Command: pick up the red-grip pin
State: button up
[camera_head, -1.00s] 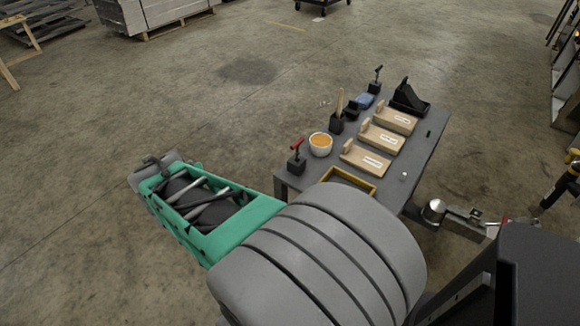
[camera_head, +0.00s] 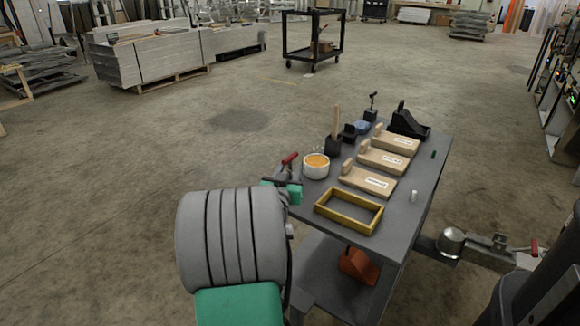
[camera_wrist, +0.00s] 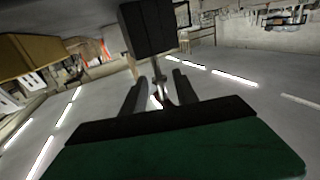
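The red-grip pin (camera_head: 289,158) stands at the near left corner of the grey table, its red handle showing above my gripper (camera_head: 284,186), which hides its lower part and its black holder in the head view. In the wrist view, where the table appears at the top, the black holder (camera_wrist: 147,28) is ahead with the pin's thin metal shaft (camera_wrist: 158,68) projecting from it. The fingers of my gripper (camera_wrist: 158,78) are apart, on either side of the pin in the picture. Whether they touch it is unclear.
The grey table (camera_head: 405,215) carries a white bowl (camera_head: 316,170) close to the pin, a yellow frame (camera_head: 350,226), several wooden blocks and another black holder with a dark-handled pin (camera_head: 371,108). An orange-red object (camera_head: 359,265) lies on the lower shelf. Floor left of the table is clear.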

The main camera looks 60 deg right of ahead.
jog(key=shift+w+d, duration=0.1)
jog(key=shift+d, duration=0.35)
jog(key=shift+c, duration=0.4)
grip_shut()
